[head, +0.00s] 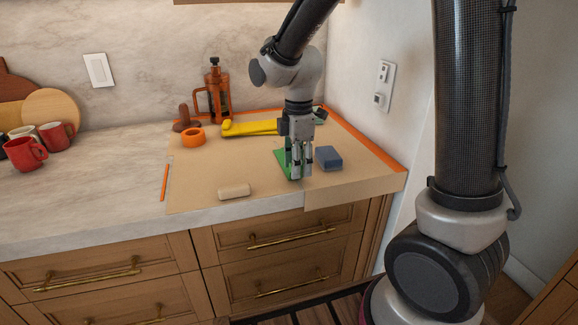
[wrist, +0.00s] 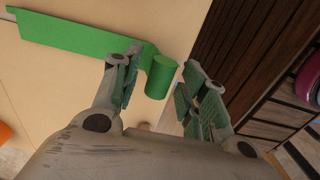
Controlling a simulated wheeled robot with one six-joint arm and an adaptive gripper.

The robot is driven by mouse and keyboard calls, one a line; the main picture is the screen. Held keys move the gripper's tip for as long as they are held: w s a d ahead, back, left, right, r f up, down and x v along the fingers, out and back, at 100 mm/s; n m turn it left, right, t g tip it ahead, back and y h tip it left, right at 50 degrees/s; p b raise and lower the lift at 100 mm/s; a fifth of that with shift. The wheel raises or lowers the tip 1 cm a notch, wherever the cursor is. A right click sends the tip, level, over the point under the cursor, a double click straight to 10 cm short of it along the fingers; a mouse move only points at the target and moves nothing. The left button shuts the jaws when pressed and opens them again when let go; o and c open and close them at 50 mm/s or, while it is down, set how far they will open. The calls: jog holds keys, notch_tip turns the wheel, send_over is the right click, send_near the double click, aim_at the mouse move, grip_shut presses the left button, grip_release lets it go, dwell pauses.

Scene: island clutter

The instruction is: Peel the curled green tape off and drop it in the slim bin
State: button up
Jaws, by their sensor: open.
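The green tape (wrist: 75,33) lies as a flat strip on the tan paper (wrist: 60,85), with its near end curled up into a roll (wrist: 162,77). In the wrist view my gripper (wrist: 160,88) is open, with one finger on each side of the curl; I cannot tell whether either finger touches it. In the head view my gripper (head: 297,172) points down over the tape (head: 281,161) near the counter's front edge and hides part of it. No slim bin can be made out in either view.
A blue block (head: 329,158) sits close to the right of my gripper. A tan block (head: 234,191) lies near the front edge. An orange tape roll (head: 193,137), a yellow tool (head: 250,128) and a press pot (head: 215,92) stand behind. Mugs (head: 55,136) are far left.

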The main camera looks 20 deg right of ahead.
jog(key=shift+c, duration=0.2)
grip_shut()
jog(key=shift+r, duration=2.05)
